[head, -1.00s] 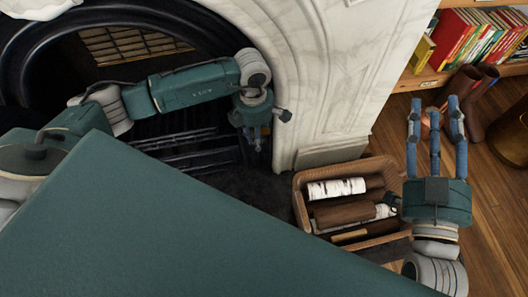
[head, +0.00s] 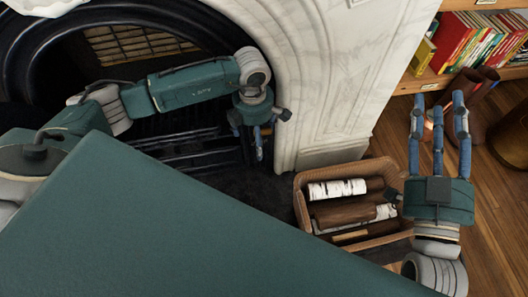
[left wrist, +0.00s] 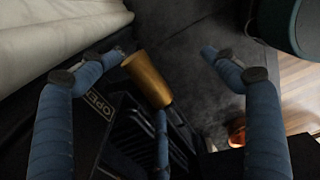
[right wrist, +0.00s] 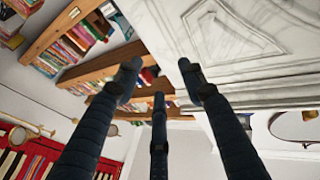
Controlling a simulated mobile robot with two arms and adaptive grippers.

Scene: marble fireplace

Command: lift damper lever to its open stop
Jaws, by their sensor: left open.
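The damper lever's brass handle (left wrist: 148,80) shows in the left wrist view, at the side of the dark fireplace. A plate marked "OPEN" (left wrist: 97,105) is beside it. My left gripper (left wrist: 165,72) is open, with the handle between its spread fingers, nearer the left one. I cannot tell whether a finger touches it. In the head view my left gripper (head: 258,145) hangs by the right side of the hearth opening, hiding most of the lever. My right gripper (head: 438,112) is open and empty, raised at the right; its spread fingers show in the right wrist view (right wrist: 160,80).
A wicker basket of logs (head: 300,205) stands right of the hearth, near my right arm. The white marble surround (head: 330,90) rises beside my left gripper. A bookshelf (head: 440,78), brown boots (head: 470,85) and a brass vessel (head: 510,135) are at the right.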

